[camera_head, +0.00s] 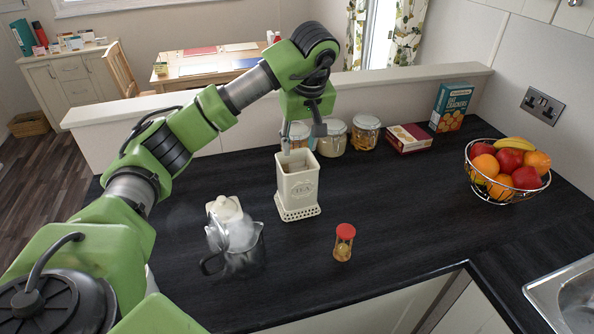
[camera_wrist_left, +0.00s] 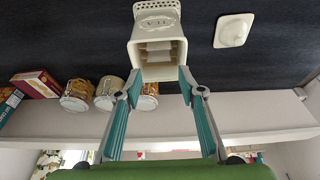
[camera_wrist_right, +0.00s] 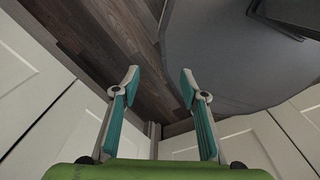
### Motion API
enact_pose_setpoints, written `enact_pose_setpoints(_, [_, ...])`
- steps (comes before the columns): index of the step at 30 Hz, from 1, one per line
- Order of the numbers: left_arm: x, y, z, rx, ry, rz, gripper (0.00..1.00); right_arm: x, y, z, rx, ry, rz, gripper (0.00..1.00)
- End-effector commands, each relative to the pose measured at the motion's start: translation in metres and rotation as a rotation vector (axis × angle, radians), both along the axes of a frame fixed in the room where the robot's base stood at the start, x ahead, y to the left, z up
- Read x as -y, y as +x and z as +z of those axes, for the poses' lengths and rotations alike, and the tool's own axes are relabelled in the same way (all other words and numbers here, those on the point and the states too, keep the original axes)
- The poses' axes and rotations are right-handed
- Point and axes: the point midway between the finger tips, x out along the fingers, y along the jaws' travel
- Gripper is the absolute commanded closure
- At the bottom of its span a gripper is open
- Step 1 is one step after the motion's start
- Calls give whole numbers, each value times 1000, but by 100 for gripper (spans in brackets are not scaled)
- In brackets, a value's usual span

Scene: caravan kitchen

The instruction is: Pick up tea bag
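A cream tea canister (camera_head: 300,192) stands without its lid on the dark counter. Its open top (camera_wrist_left: 158,50) faces my left wrist camera, with pale shapes inside; I cannot tell clearly whether these are tea bags. The cream lid (camera_head: 224,209) lies on the counter left of the canister, and it also shows in the left wrist view (camera_wrist_left: 233,30). My left gripper (camera_wrist_left: 158,84) is open and empty, its fingertips just above the canister's near rim; in the head view it is partly hidden by its own arm. My right gripper (camera_wrist_right: 161,78) is open and empty, away from the counter top.
A steaming jug (camera_head: 238,250) stands left of the canister. A red-topped timer or jar (camera_head: 343,246) is in front. Glass jars (camera_head: 333,140), boxes (camera_head: 408,139) and a fruit basket (camera_head: 500,190) stand behind and right. Counter between timer and basket is clear.

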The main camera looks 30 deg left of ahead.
Motion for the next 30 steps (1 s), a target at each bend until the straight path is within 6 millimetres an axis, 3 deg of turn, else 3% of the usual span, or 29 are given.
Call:
enact_pose_setpoints(4, [-5, 3, -16, -2, 1, 0, 64, 0, 6, 7, 9, 0, -1, 60])
enact_pose_setpoints(9, [-7, 5, -25, -3, 0, 0, 64, -8, 33, 14, 49, 12, -3, 60])
enact_pose_setpoints(12, [-10, 7, -35, -6, 1, 1, 64, -15, 40, 25, 58, 20, -5, 60])
enact_pose_setpoints(19, [-16, 14, -64, -3, 0, 0, 64, -18, 30, 37, 44, 23, -6, 60])
enact_pose_setpoints(28, [-17, 16, -70, 1, 0, -1, 64, -13, 19, 36, 28, 16, -5, 60])
enact_pose_setpoints(30, [-17, 16, -70, 1, 0, -1, 74, -11, 20, 36, 29, 14, -3, 60])
